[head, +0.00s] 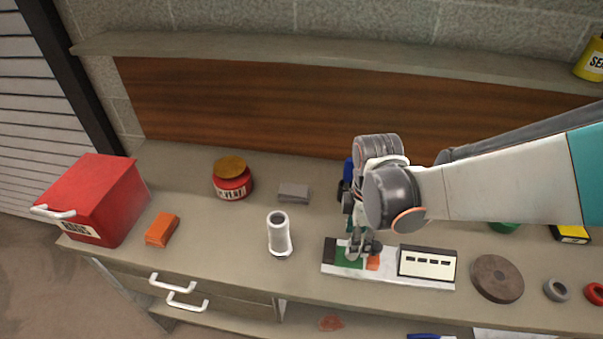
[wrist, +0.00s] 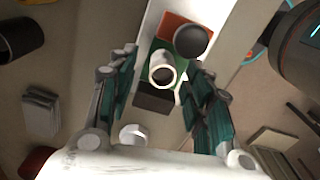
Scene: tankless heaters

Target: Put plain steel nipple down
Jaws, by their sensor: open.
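The pale steel nipple (wrist: 162,68) stands upright on the green patch of a small board, its open end toward the wrist camera. The board (head: 432,282) has black, green and orange areas and lies near the counter's front edge; its white part also shows in the wrist view (wrist: 232,28). My gripper (head: 362,246) is low over the board's green part. In the wrist view its fingers (wrist: 163,66) are spread on both sides of the nipple, with gaps visible. In the head view the fingers mostly hide the nipple. A dark grey round piece (wrist: 191,41) sits on the orange patch beside it.
A white pipe fitting (head: 279,236) stands left of the board. A brown disc (head: 497,279) lies right. Counter between fitting and orange block is clear.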

